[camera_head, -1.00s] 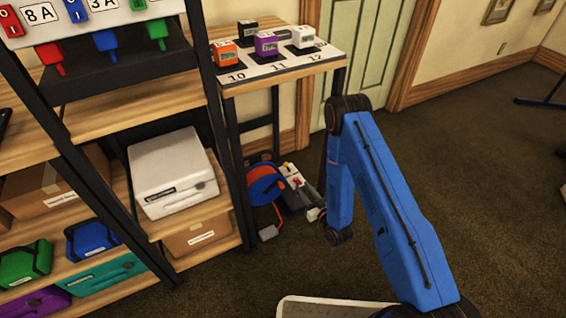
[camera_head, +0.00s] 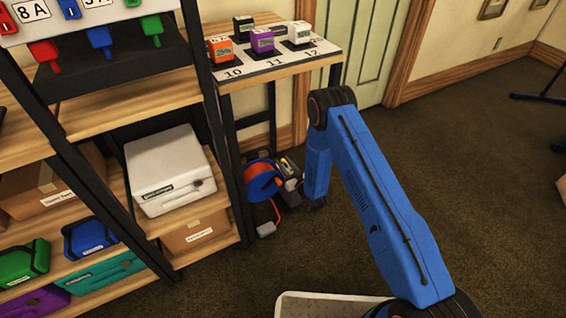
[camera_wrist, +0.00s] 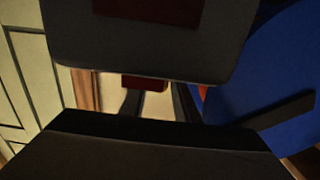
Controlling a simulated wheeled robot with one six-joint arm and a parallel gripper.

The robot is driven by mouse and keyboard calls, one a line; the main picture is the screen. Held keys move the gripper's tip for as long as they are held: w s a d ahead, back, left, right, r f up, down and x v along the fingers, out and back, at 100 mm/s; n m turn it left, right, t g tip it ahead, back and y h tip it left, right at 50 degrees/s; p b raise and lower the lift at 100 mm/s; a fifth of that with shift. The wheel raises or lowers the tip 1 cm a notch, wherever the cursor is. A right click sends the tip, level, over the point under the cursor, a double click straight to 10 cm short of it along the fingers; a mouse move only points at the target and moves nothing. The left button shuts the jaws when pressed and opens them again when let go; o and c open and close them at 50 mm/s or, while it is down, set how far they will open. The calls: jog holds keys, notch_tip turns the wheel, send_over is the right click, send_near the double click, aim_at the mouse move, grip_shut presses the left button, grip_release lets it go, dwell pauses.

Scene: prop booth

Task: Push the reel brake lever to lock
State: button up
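The reel (camera_head: 262,180) stands on the floor beside the tall shelf, under the small table. It has a blue disc and orange cable. My gripper (camera_head: 283,172) is low, close to the reel's right side; its fingertips are too small and covered to make out. In the wrist view, a blue surface (camera_wrist: 265,85), likely the reel's disc, fills the right side. Dark slabs fill the top and bottom of that view, and a small red part (camera_wrist: 145,82) shows between them. I cannot make out the brake lever for certain, nor whether anything touches it.
The tall shelf (camera_head: 165,257) stands left of the reel, with a white case (camera_head: 165,165) on it. The small table (camera_head: 285,65) above bears several coloured blocks. A grey plug (camera_head: 266,229) lies on the floor in front.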

aim_at(288, 167)
jog(key=shift+w+a, duration=0.45)
jog(key=shift+w, duration=0.15)
jog(key=shift+c, duration=0.3)
grip_shut()
jog(key=shift+w+d+r+m, duration=0.1)
jog(key=shift+w+d+m, duration=0.15)
jog(key=shift+m, duration=0.5)
jog(key=shift+w+d+r+m, duration=0.15)
jog(key=shift+d+m, duration=0.2)
jog(key=shift+m, duration=0.4)
jog(key=shift+w+d+m, duration=0.2)
jog(key=shift+d+m, duration=0.1)
jog(key=shift+m, duration=0.4)
jog(key=shift+w+d+m, duration=0.15)
jog(key=shift+d+m, duration=0.1)
jog(key=shift+m, duration=0.45)
